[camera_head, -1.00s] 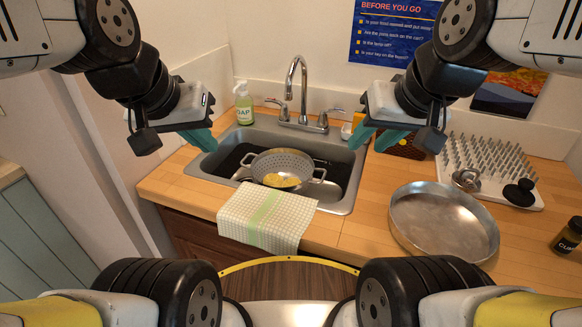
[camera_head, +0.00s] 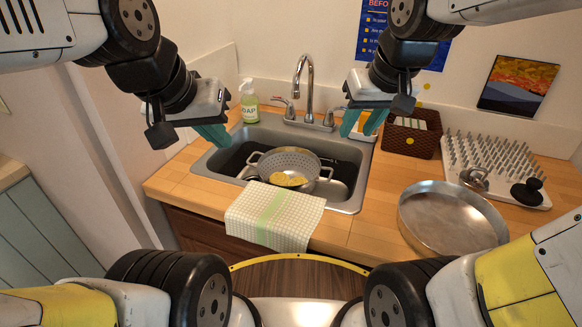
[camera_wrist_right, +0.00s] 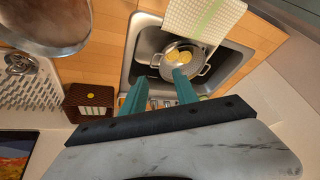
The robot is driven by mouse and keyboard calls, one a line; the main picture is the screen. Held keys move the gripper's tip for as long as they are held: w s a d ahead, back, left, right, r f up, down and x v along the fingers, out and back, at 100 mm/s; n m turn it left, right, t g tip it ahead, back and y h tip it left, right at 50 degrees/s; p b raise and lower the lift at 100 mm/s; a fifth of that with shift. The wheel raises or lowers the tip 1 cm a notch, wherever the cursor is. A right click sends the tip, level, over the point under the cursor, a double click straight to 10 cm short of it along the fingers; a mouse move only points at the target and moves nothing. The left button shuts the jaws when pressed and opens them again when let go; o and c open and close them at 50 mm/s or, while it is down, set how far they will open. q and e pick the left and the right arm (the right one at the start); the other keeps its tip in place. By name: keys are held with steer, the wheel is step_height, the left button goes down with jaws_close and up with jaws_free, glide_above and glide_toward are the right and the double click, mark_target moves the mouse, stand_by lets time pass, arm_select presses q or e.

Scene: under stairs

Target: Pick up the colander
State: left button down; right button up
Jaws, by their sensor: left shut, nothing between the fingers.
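The grey metal colander (camera_head: 290,160) sits upright in the sink, with a handle on each side and yellow pieces (camera_head: 288,179) inside it. In the right wrist view the colander (camera_wrist_right: 170,69) lies beyond the fingers, and one fingertip overlaps it in the picture. My left gripper (camera_head: 214,135) has its teal fingers shut and empty, above the left side of the sink. My right gripper (camera_head: 360,122) is open and empty above the back right of the sink. Its two teal fingers stand apart in the wrist view (camera_wrist_right: 158,92). Neither gripper touches the colander.
A checked cloth (camera_head: 275,215) hangs over the sink's front edge. The faucet (camera_head: 306,85) and soap bottle (camera_head: 249,101) stand behind the sink (camera_head: 353,188). A round metal pan (camera_head: 452,218), brown basket (camera_head: 413,138) and spiked drying rack (camera_head: 495,165) occupy the right counter.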

steer(key=w+a+f+n+g, duration=0.1)
steer(key=w+a+f+n, duration=0.1)
steer(key=w+a+f, duration=0.4)
steer(key=n+g+h, duration=0.2)
steer(key=n, duration=0.2)
glide_above(266, 179)
steer(key=f, duration=1)
steer(key=s+f, duration=0.1)
steer(key=f, duration=0.5)
steer(key=shift+d, duration=0.1)
steer(key=shift+w+f+n, duration=0.1)
steer(key=shift+f+n, duration=0.2)
steer(key=shift+f, duration=0.45)
steer(key=f, duration=0.3)
steer(key=w+f, duration=0.1)
steer(key=f, duration=0.2)
steer(key=shift+w+f, duration=0.15)
steer(key=shift+f, duration=0.2)
jaws_close()
steer(key=shift+r, duration=0.1)
